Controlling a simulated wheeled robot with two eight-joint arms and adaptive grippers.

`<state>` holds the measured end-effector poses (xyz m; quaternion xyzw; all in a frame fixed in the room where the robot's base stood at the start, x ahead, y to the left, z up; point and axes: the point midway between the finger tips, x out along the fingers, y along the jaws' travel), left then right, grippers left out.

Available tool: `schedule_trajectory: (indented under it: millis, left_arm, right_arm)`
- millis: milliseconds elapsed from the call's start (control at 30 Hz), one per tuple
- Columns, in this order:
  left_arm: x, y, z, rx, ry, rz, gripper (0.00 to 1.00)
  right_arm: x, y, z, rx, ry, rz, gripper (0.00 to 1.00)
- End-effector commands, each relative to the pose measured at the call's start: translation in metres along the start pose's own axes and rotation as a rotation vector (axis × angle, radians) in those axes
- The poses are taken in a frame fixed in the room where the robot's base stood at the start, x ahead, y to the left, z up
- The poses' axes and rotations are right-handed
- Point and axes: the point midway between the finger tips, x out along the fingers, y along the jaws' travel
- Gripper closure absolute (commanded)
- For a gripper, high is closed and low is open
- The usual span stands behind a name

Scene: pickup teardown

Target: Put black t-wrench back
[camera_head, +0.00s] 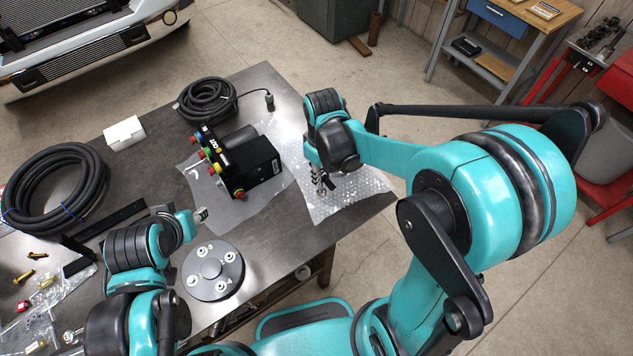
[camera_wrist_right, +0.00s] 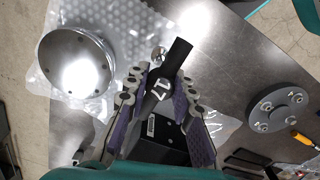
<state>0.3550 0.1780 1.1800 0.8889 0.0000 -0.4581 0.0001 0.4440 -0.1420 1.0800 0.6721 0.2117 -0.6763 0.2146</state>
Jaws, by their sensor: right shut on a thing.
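My right gripper (camera_head: 322,186) hangs over the bubble wrap (camera_head: 350,198) near the table's right end. In the right wrist view the right gripper (camera_wrist_right: 161,84) is shut on the black t-wrench (camera_wrist_right: 177,55), a dark bar that sticks out tilted between the fingers. A white mark shows on it. Its lower part is hidden between the fingers, and in the head view it can hardly be made out. My left gripper (camera_head: 201,215) is above the table, left of the black control box (camera_head: 255,170); its fingers are too small to tell their state.
A grey bolted disc (camera_head: 213,270) lies near the front edge. A shiny metal dome (camera_wrist_right: 76,62) rests on bubble wrap in the right wrist view. Cable coils (camera_head: 207,100), a white box (camera_head: 124,132) and loose bolts (camera_head: 38,255) are on the table (camera_head: 262,82).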

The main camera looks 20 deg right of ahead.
Motion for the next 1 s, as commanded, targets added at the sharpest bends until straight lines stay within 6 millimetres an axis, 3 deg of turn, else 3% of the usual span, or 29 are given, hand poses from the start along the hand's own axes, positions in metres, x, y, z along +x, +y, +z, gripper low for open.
schedule_trajectory:
  millis: [133, 467, 900, 933, 1000]
  left_arm:
    - [0.002, 0.000, 0.001, 0.000, 0.000, 0.000, 0.60]
    - [0.009, 0.000, 0.006, 0.000, 0.000, 0.000, 0.60]
    - [0.013, 0.000, 0.009, 0.000, 0.000, 0.000, 0.60]
    - [0.012, 0.000, 0.009, 0.000, 0.000, 0.000, 0.60]
    - [0.011, 0.000, 0.008, 0.000, 0.000, 0.000, 0.60]
  right_arm:
    - [0.009, -0.001, -0.016, -0.001, 0.000, 0.000, 1.00]
    - [0.048, -0.001, -0.018, 0.001, 0.000, 0.000, 1.00]
    - [0.055, -0.001, -0.018, 0.001, 0.000, 0.000, 1.00]
    - [0.054, -0.001, -0.018, 0.001, 0.000, 0.000, 0.69]
    - [0.054, -0.001, -0.018, 0.001, 0.000, 0.000, 0.56]
